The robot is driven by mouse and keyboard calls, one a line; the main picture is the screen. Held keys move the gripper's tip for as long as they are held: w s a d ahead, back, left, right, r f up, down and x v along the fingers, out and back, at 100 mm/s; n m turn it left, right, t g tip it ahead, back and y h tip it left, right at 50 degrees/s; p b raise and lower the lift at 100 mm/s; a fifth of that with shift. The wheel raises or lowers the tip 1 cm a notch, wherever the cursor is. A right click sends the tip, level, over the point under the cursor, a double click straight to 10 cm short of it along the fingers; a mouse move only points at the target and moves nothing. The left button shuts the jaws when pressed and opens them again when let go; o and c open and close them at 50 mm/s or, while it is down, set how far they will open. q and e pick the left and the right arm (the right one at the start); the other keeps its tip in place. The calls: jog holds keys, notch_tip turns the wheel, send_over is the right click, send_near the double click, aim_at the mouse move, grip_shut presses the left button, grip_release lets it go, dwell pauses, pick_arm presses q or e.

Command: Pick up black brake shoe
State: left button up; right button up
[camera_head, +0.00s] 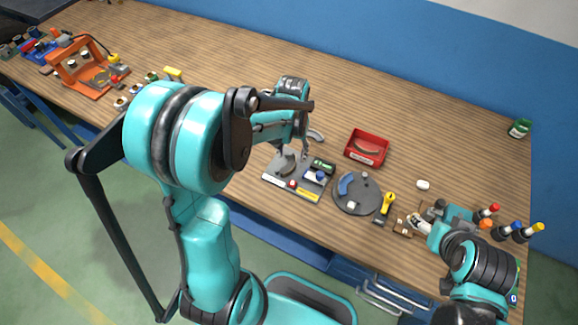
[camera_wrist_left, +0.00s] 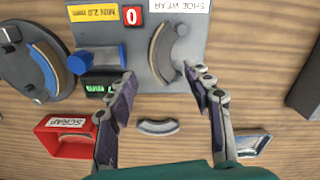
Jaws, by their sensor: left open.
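A dark grey curved brake shoe (camera_wrist_left: 158,127) lies on the bare wood between the fingers in the left wrist view; it also shows in the head view (camera_head: 316,137). Another dark curved shoe (camera_wrist_left: 163,55) sits on the grey gauge plate (camera_wrist_left: 190,45), which also shows in the head view (camera_head: 277,190). Which one the task calls black, I cannot tell. My left gripper (camera_wrist_left: 161,82) is open and empty, its fingertips pointing toward the gauge plate. In the head view the left gripper (camera_head: 305,147) is above the plate's far edge. My right gripper (camera_head: 420,222) is at the right; its jaws are unclear.
A red scrap bin (camera_head: 353,158) holds a shoe. A round dark disc (camera_head: 357,206) carries a blue-lined shoe (camera_head: 345,183). A yellow-topped tool (camera_head: 388,203) stands beside it. An orange fixture (camera_head: 80,65) is far left. The wood behind the bin is clear.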

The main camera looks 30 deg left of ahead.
aim_at(291, 161)
pick_arm(q)
jog(key=f+b, duration=0.1)
jog(key=f, duration=0.1)
jog(key=f+b, duration=0.1)
jog(key=f, duration=0.1)
jog(key=shift+w+a+f, duration=0.15)
jog(key=shift+w+f, duration=0.05)
jog(key=shift+f, duration=0.2)
jog(key=shift+r, duration=0.1)
jog(key=shift+c, duration=0.9)
grip_shut()
